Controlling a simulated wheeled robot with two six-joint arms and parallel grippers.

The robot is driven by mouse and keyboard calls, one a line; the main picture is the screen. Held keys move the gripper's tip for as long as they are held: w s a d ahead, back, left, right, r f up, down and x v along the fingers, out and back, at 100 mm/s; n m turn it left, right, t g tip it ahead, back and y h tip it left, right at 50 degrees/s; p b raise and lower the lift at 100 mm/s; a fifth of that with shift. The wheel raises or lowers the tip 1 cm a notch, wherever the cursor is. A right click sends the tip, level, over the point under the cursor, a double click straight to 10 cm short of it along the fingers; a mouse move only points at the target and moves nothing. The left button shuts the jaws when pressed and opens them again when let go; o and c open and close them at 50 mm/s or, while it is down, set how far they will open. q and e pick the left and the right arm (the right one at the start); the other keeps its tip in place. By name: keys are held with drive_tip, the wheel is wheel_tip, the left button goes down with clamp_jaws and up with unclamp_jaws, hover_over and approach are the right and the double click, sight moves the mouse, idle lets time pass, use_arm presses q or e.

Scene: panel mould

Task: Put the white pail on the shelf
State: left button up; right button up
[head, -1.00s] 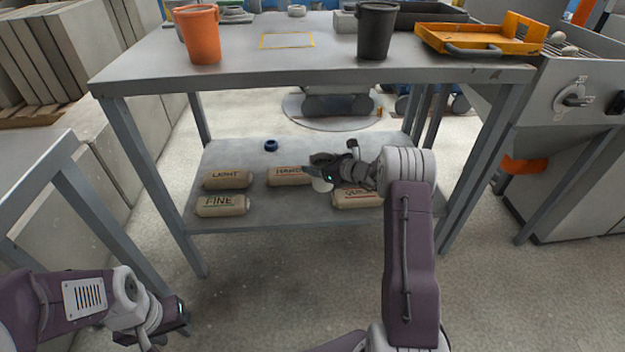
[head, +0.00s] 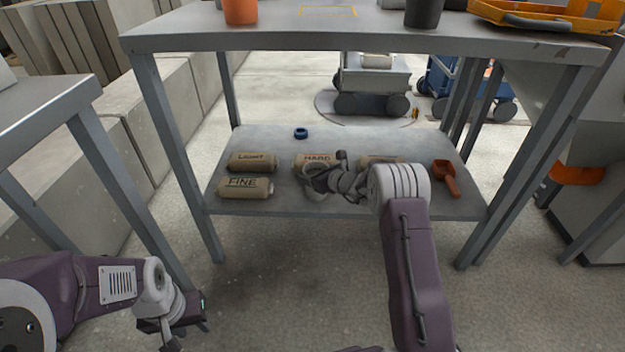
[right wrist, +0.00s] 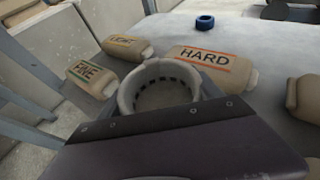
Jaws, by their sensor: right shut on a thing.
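The white pail (right wrist: 160,86) is in my right gripper, with its round open top facing the right wrist camera. In the head view the pail (head: 313,177) is partly hidden by my right gripper (head: 322,180). It is at or just over the grey lower shelf (head: 290,200) of the workbench, in front of the HARD sack. I cannot tell whether its base touches the shelf. My right gripper is shut on the pail. My left gripper (head: 182,328) hangs low at the left, away from the shelf, and its jaws are unclear.
Sacks marked LIGHT (head: 252,161), FINE (head: 245,187) and HARD (head: 312,161) lie on the lower shelf. A blue ring (head: 301,133) lies behind them. An orange scoop (head: 446,178) lies at the right. The bench top (head: 350,39) and its legs frame the shelf.

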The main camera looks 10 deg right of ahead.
drive_tip(key=shift+f, duration=0.4)
use_arm(q)
drive_tip(key=shift+f, duration=0.35)
use_arm(e)
drive_tip(key=o, duration=1.9)
use_arm(q)
drive_tip(key=shift+r, duration=0.1)
use_arm(e)
drive_tip(key=shift+r, duration=0.15)
